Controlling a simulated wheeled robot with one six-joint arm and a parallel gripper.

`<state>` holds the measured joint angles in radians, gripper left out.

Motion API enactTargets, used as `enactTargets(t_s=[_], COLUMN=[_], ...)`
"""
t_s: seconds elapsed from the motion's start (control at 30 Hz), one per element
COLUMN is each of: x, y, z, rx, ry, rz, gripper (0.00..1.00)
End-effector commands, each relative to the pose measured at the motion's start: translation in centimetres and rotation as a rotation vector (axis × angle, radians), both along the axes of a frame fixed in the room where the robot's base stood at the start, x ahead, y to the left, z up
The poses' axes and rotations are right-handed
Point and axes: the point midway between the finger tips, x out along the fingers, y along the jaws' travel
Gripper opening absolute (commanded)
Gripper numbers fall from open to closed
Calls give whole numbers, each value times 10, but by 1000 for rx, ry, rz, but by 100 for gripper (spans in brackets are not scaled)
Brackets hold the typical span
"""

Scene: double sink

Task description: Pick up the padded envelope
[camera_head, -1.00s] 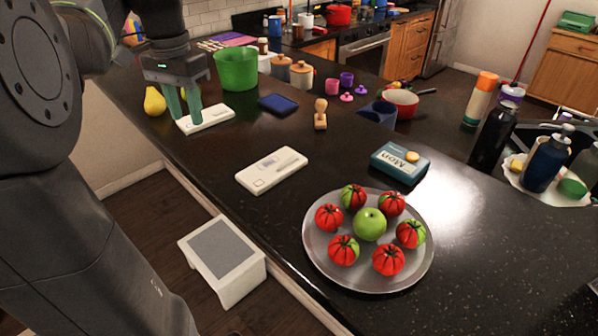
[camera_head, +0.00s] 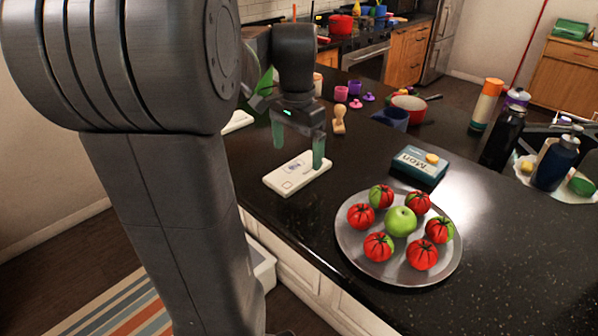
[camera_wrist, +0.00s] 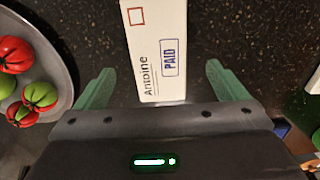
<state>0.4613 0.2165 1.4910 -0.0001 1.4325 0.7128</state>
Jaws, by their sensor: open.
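A white padded envelope (camera_head: 285,184) lies flat on the dark counter, left of the tomato plate. In the wrist view the envelope (camera_wrist: 157,45) shows the name "Antoine", a blue "PAID" stamp and a red square. My gripper (camera_head: 299,155) is open, with its green fingers pointing down at the envelope. In the wrist view my gripper (camera_wrist: 160,75) has one finger on each side of the envelope's near end, with gaps to both edges. The height of the fingertips above the counter is hard to tell. A second white flat item (camera_head: 237,121) lies farther back, partly hidden by my arm.
A metal plate (camera_head: 352,248) of tomatoes and a green apple stands to the right. A teal box (camera_head: 418,167), a wooden stamp (camera_head: 339,118) and a blue container (camera_head: 393,116) stand behind. Bare counter surrounds the envelope's right side.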

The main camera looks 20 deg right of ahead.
Motion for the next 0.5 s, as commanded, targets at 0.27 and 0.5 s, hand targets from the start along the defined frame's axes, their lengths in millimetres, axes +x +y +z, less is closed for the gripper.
enactTargets(t_s=[0.27, 0.5], x=[-1, -1], y=[-3, -3], z=[-40, -46], rx=[2, 1], ry=[4, 1], rz=[-1, 0], gripper=[93, 93])
